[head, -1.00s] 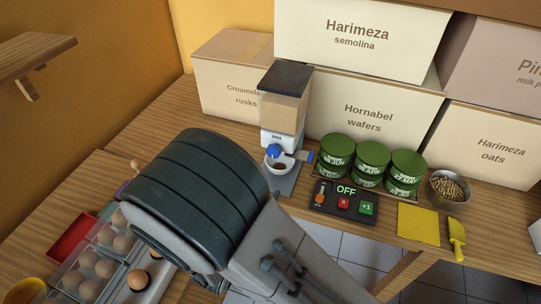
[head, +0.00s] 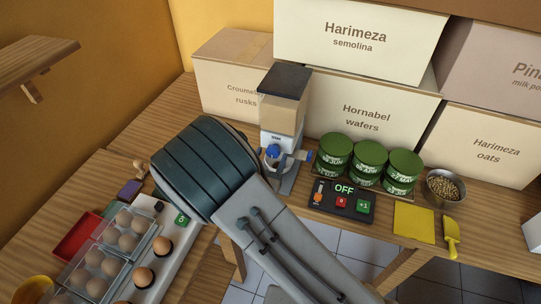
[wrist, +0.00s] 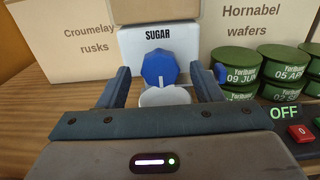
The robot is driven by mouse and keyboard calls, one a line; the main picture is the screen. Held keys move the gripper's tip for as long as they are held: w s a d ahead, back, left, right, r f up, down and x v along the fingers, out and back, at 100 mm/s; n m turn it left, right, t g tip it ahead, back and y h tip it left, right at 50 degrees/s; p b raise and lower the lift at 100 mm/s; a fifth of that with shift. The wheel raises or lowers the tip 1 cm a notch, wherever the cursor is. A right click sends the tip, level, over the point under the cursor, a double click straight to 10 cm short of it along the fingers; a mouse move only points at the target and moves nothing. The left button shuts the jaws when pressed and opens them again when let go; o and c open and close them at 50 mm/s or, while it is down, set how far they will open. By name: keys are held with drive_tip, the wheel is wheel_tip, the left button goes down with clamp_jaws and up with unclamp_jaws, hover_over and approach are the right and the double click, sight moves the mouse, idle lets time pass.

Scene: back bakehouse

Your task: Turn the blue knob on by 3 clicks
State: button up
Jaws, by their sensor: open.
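The blue knob (wrist: 160,68) is on the front of a white dispenser (wrist: 186,42) labelled SUGAR. A short white mark on the knob points down in the wrist view. The knob also shows in the head view (head: 273,151), just right of my arm. My gripper (wrist: 160,80) is open, with one finger on each side of the knob in the wrist view. I cannot tell whether the fingers are level with the knob or short of it; no contact is visible.
A white bowl (wrist: 168,97) sits below the knob. A blue-ended lever (wrist: 221,72) sticks out on the right, near stacked green tins (head: 370,160). A dark panel reading OFF (head: 341,202) lies in front of the tins. Boxes of eggs (head: 113,245) stand at the lower left.

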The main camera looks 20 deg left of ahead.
drive_tip(key=shift+w, duration=0.25)
drive_tip(key=c, duration=1)
